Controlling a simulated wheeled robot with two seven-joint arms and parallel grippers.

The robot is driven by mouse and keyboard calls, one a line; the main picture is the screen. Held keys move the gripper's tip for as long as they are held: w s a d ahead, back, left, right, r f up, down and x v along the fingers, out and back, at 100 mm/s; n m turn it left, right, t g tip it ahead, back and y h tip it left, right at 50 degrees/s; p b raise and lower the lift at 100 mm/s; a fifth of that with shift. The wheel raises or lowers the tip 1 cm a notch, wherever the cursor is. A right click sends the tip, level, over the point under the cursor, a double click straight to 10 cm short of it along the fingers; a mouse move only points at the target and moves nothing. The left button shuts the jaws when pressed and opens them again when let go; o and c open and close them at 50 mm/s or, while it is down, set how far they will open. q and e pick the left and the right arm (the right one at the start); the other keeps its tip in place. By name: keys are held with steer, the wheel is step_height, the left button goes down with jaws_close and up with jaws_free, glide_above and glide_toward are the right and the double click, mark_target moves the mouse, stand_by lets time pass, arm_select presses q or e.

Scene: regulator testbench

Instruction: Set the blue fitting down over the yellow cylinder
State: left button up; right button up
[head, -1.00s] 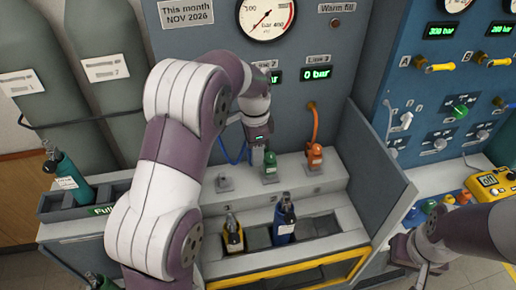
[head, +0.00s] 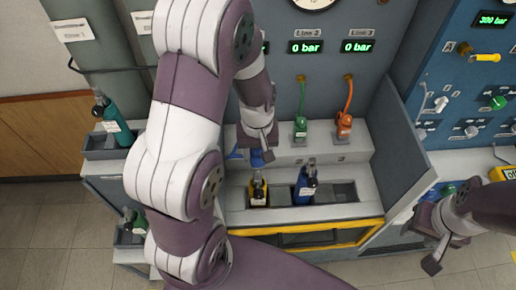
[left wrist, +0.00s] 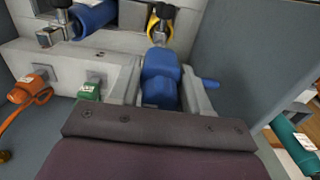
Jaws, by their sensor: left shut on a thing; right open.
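My left gripper (head: 258,158) is shut on the blue fitting (left wrist: 160,80). In the left wrist view the fitting sits between the two fingers. In the head view only a bit of its blue shows below the gripper, and my arm hides part of it. The yellow cylinder (head: 259,190) stands upright in the trough, below the gripper. It also shows in the left wrist view (left wrist: 161,24), just beyond the fitting, and the two look apart. My right gripper (head: 437,245) is open and empty at the lower right, far from both.
A blue cylinder (head: 305,184) stands beside the yellow one in the trough. The green fitting (head: 300,128) and orange fitting (head: 344,125) rest on the ledge behind. A teal cylinder (head: 115,124) stands in a rack at left. A grey side panel (head: 402,150) bounds the bench at right.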

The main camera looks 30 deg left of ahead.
arm_select(q)
steer(key=b, duration=0.4)
glide_above(258, 173)
steer(key=shift+a+f, duration=0.15)
steer(key=shift+f, duration=2.25)
steer(key=shift+r, duration=0.3)
steer(key=shift+p, duration=0.5)
steer(key=shift+f+b, duration=1.3)
steer(key=shift+f, duration=0.65)
steer(key=o, duration=1.3)
step_height(258, 173, up, 13)
steer(key=shift+f, duration=0.15)
